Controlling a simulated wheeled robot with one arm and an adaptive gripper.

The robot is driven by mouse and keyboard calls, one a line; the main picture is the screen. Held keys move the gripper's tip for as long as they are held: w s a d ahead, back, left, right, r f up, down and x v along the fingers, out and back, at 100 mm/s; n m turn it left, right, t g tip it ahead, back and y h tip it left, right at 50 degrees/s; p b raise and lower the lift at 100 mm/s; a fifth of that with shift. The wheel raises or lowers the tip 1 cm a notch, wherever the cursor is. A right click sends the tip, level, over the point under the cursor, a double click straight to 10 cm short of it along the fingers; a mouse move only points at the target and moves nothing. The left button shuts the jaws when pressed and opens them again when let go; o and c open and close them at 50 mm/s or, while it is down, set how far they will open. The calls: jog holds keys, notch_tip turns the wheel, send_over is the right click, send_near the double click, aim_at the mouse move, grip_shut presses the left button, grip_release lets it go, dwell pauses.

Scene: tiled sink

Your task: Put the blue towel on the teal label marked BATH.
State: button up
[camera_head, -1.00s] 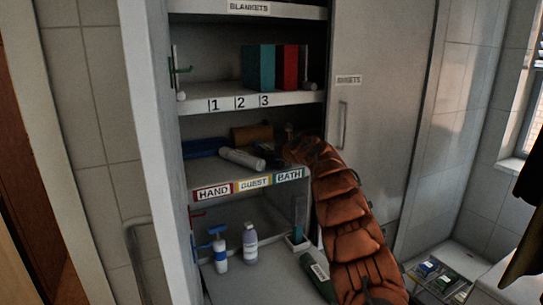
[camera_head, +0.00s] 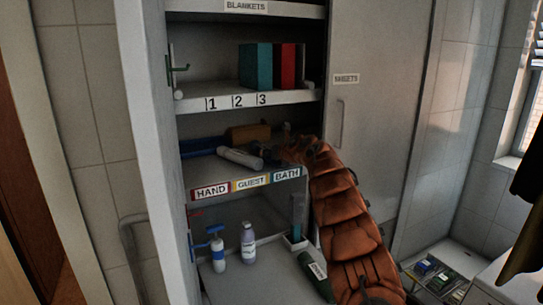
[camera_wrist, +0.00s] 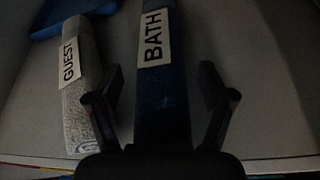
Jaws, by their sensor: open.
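The dark blue towel (camera_wrist: 162,100) carries a white BATH tag and lies on the shelf in the wrist view. My gripper (camera_wrist: 161,76) is open, with one finger on each side of this towel and a gap on both sides. In the head view my gripper (camera_head: 272,148) reaches into the middle shelf, and the blue towel cannot be clearly made out there. The teal label marked BATH (camera_head: 287,174) is at the right end of that shelf's front edge, below my gripper.
A grey rolled towel (camera_head: 241,157) tagged GUEST (camera_wrist: 70,60) lies left of the blue one. A blue item (camera_head: 200,147) and a yellow-brown item (camera_head: 249,133) sit farther back. Bottles (camera_head: 248,242) stand below. A cabinet wall (camera_head: 155,150) bounds the left.

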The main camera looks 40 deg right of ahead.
jog(key=shift+r, duration=0.2)
jog(key=shift+s+b, duration=0.35)
jog(key=shift+s, duration=0.1)
jog(key=shift+b+v, duration=1.4)
jog(key=shift+v, duration=0.65)
jog(key=shift+b+v, duration=1.1)
jog(key=shift+v, duration=0.55)
jog(key=shift+b+v, duration=0.95)
jog(key=shift+v, duration=0.9)
jog(key=shift+a+r, duration=0.1)
jog(key=shift+w, duration=0.1)
